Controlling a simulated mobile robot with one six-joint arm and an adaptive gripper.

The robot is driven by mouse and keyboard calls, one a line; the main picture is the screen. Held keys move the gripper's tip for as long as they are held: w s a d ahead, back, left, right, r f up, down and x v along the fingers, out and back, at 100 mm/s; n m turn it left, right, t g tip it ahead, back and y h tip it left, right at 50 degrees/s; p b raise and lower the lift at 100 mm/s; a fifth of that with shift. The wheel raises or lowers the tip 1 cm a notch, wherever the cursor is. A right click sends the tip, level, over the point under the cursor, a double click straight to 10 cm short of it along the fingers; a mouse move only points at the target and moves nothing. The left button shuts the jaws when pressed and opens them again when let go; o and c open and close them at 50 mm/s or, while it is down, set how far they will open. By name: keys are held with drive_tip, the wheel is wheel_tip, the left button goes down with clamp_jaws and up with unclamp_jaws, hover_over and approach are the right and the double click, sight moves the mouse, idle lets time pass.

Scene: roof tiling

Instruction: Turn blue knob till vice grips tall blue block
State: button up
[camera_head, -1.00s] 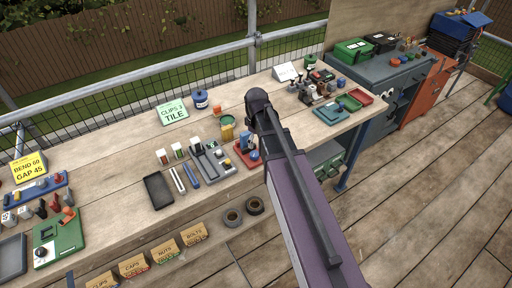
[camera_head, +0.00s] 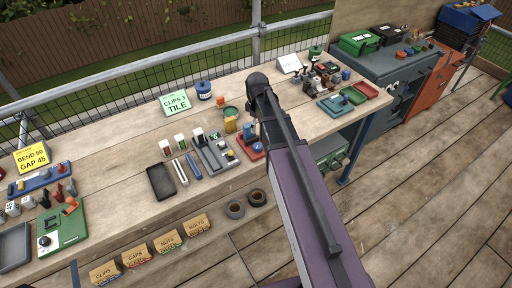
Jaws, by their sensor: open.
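A red-based fixture (camera_head: 257,152) with an upright blue piece (camera_head: 250,131) stands near the bench's front edge, just left of my arm. It looks like the vice with the tall blue block, but it is too small and partly covered to be sure. I cannot tell whether its jaws touch the block. I cannot make out the blue knob for certain; my arm covers the space right of the fixture. My arm rises from the bottom right to a dark joint above the bench. My gripper is not visible.
The wooden workbench (camera_head: 120,160) holds a grey fixture (camera_head: 212,155), a black tray (camera_head: 161,182), a yellow can (camera_head: 230,124) and a blue pot (camera_head: 203,90). Several tools and trays (camera_head: 340,104) crowd its right end. Bare planking (camera_head: 420,200) lies at right.

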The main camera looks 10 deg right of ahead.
sight(258, 146)
drive_tip(key=shift+w+d+f+b, duration=0.1)
drive_tip(key=shift+f+b, duration=3.05)
drive_tip(key=shift+f, duration=0.1)
drive_tip(key=shift+w+d+f+b, duration=0.1)
drive_tip(key=shift+f+b, duration=3.05)
drive_tip(key=shift+f, duration=0.1)
